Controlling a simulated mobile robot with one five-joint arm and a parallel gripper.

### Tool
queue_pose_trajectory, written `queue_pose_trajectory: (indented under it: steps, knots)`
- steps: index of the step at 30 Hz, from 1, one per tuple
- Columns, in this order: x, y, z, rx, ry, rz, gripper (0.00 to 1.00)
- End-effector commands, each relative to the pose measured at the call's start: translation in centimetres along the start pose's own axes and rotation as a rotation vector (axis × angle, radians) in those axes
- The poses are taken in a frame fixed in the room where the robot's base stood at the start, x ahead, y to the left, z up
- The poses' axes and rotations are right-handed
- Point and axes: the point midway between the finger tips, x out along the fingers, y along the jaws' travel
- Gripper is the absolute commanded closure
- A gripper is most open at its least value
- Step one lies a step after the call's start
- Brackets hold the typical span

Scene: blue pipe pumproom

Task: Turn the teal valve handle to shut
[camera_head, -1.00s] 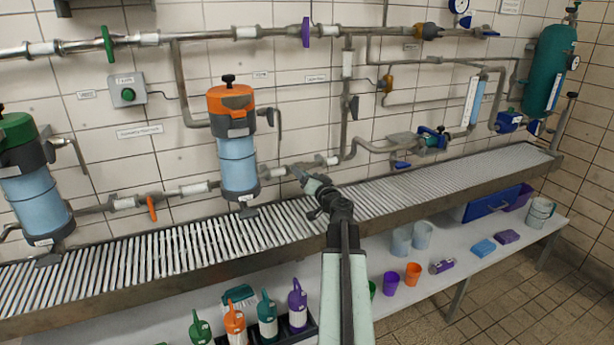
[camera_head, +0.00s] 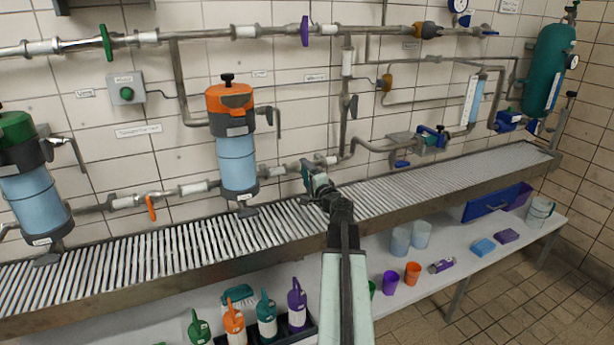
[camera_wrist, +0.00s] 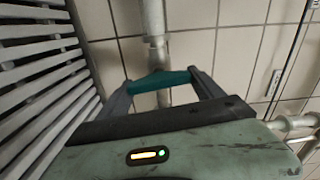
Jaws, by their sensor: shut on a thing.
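The teal valve handle (camera_wrist: 160,80) shows in the wrist view between the two fingers of my gripper (camera_wrist: 163,82). It lies crosswise to the grey pipe (camera_wrist: 153,25) behind it. My gripper is shut on the handle. In the head view my gripper (camera_head: 310,175) is at the low pipe right of the orange-topped blue filter (camera_head: 236,150), just above the slatted conveyor. There the gripper hides much of the handle.
The slatted conveyor (camera_head: 180,250) runs below the pipe, close under my arm. An orange lever (camera_head: 151,208) sits on the same pipe run to the left. Spray bottles and cups stand on the shelf (camera_head: 450,265) below.

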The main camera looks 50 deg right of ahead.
Motion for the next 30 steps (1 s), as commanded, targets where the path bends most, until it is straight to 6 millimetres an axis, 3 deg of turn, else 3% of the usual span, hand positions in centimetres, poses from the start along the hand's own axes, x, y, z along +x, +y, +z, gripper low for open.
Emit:
queue_pose_trajectory:
  steps: [10, 26, 27, 29, 30]
  knots:
    - [-0.10, 0.16, 0.01, 0.137, 0.000, 0.001, 0.64]
    - [-0.11, 0.18, -0.09, 0.165, 0.002, 0.001, 0.64]
    - [-0.11, 0.18, -0.10, 0.165, 0.002, 0.001, 0.21]
    - [-0.10, 0.18, -0.09, 0.165, 0.002, 0.001, 0.04]
    - [-0.09, 0.17, -0.08, 0.164, 0.002, 0.001, 0.02]
